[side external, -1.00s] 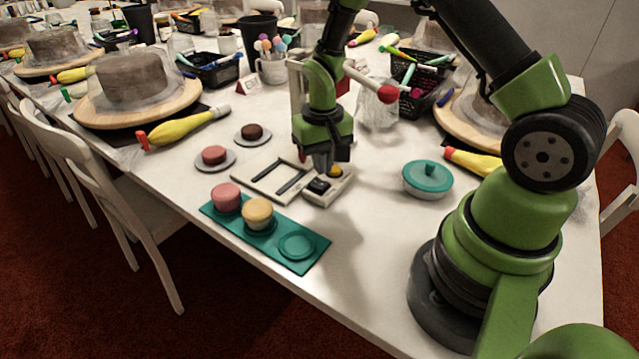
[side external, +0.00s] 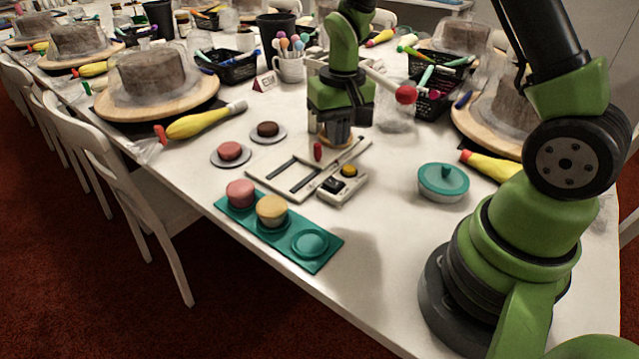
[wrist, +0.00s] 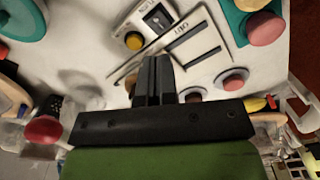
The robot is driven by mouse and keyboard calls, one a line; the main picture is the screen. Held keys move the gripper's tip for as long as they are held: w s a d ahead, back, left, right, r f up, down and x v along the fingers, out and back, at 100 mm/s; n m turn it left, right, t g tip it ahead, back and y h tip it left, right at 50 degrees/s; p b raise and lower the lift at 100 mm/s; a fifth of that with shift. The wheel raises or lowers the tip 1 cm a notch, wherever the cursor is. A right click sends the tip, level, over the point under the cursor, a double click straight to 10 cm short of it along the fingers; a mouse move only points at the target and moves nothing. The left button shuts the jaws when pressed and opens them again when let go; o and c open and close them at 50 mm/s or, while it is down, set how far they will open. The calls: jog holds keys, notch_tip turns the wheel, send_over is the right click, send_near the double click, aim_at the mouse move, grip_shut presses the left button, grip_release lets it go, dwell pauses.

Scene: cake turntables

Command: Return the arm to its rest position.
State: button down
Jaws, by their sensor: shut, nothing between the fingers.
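My gripper (side external: 338,140) is shut and empty, pointing down above the back part of a white slotted board (side external: 290,178). In the wrist view its fingers (wrist: 153,82) are together in front of the board (wrist: 190,55). A small white control box (side external: 341,186) with a black switch and a yellow button (side external: 349,171) lies just in front of the gripper; the button also shows in the wrist view (wrist: 134,41). A small red upright piece (side external: 317,152) shows beside the fingers; I cannot tell what it belongs to.
A teal tray (side external: 325,258) holds a pink and a yellow cake. Two small plates with cakes (side external: 231,154) (side external: 268,131) lie to the left. A teal-lidded bowl (side external: 443,182) stands right. A red ball on a rod (side external: 405,94) is close behind right of the gripper.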

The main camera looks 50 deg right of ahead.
jog(key=s+a+r+t, duration=0.2)
jog(key=r, duration=0.4)
jog(key=s+a+r+t, duration=0.1)
jog(key=s+a+r, duration=0.15)
jog(key=r, duration=0.35)
jog(key=s+a+r+n+t+y, duration=0.1)
jog(key=s+a+r, duration=0.1)
jog(key=s, duration=0.3)
jog(key=s+a+r+n+t+y, duration=0.1)
jog(key=s+a+r+t, duration=0.1)
jog(key=s+r, duration=0.2)
jog(key=shift+s+r+t, duration=0.2)
jog(key=shift+s+t, duration=0.1)
jog(key=shift+s, duration=0.9)
jog(key=shift+w+d, duration=0.1)
jog(key=w+d+f+m+g+h, duration=0.1)
jog(key=w+d+m+g, duration=0.1)
jog(key=w+m, duration=0.25)
jog(key=w+d+f+m+g, duration=0.2)
jog(key=w+m, duration=0.1)
jog(key=w, duration=0.3)
jog(key=w+d+f+m+g, duration=0.1)
jog(key=w+d+f+m, duration=0.2)
jog(key=w+f, duration=0.1)
jog(key=w+d+f+m+g+h, duration=0.1)
jog(key=w+d+f+m+g, duration=0.1)
jog(key=f, duration=0.4)
jog(key=shift+w+d+f+m, duration=0.4)
jog(key=shift+w+d+m, duration=0.25)
jog(key=shift+w+m, duration=0.15)
